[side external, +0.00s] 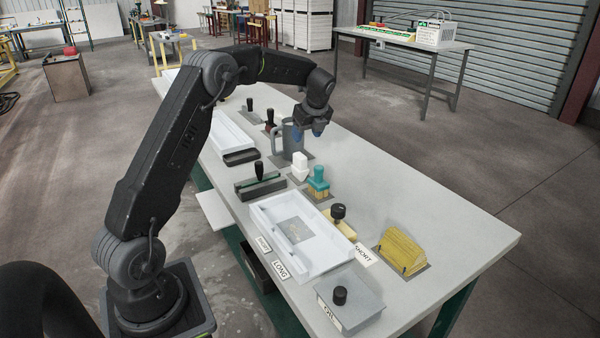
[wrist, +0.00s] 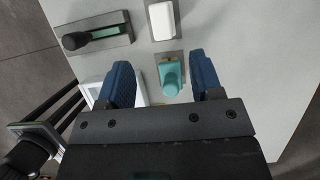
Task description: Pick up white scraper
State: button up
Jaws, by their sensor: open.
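The white scraper (side external: 300,168) appears as a small upright white block near the middle of the table in the side view. In the wrist view the white scraper (wrist: 161,20) stands on a grey pad at the top centre, beyond the fingertips. My gripper (side external: 309,133) hangs above the table, higher than the scraper and apart from it. In the wrist view my gripper (wrist: 159,62) has its two blue fingers spread wide, with nothing held between them. The scraper's lower part is partly hidden in the side view.
A teal-handled brush (side external: 318,182) stands right beside the scraper. A grey mug (side external: 291,140) is close behind, near my fingers. A black-handled tool (side external: 259,180) and a white tray (side external: 265,212) lie nearby.

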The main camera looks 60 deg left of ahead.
aim_at(301, 155)
jog(key=x, duration=1.1)
jog(key=shift+f, duration=0.3)
jog(key=shift+c, duration=0.3)
jog(key=shift+r, duration=0.1)
grip_shut()
